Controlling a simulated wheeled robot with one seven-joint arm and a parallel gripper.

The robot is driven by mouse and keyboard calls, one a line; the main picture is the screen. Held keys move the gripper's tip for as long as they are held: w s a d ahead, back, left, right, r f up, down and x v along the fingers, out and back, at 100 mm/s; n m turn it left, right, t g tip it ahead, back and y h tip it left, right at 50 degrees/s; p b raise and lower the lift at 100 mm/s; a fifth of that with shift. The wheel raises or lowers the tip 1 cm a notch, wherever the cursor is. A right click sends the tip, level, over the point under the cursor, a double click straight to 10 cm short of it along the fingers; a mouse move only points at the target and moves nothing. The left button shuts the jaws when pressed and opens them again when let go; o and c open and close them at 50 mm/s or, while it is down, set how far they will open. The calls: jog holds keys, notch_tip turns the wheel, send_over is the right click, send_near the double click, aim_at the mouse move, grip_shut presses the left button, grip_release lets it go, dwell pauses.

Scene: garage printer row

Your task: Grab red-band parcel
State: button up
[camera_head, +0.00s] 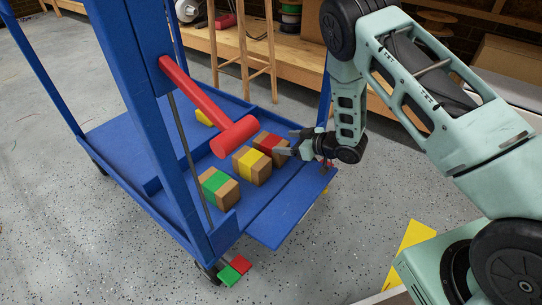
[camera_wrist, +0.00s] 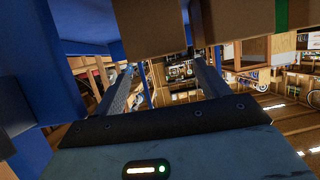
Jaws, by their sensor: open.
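The red-band parcel (camera_head: 270,143) is a brown block with a red band, at the right end of a row on the cart's low blue shelf. My gripper (camera_head: 287,142) is open at its right side, the fingertips close to its right face; I cannot tell whether they touch. In the wrist view the open fingers (camera_wrist: 163,65) reach forward with nothing clearly between them. A plain brown block (camera_wrist: 150,28) looms just above them there; no band shows on it, so I cannot tell which parcel it is.
The yellow-band parcel (camera_head: 251,165) and green-band parcel (camera_head: 218,187) stand left of the red one. A red hammer-shaped lever (camera_head: 234,137) hangs over the row from a blue post (camera_head: 145,85). A blue flap (camera_head: 290,205) juts out in front.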

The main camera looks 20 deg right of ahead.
aim_at(274, 142)
jog(key=shift+b+x, duration=0.35)
jog(key=shift+x, duration=0.8)
jog(key=b+x, duration=0.4)
jog(key=shift+f, duration=0.5)
jog(key=shift+w+a, duration=0.25)
jog(key=c, duration=0.9)
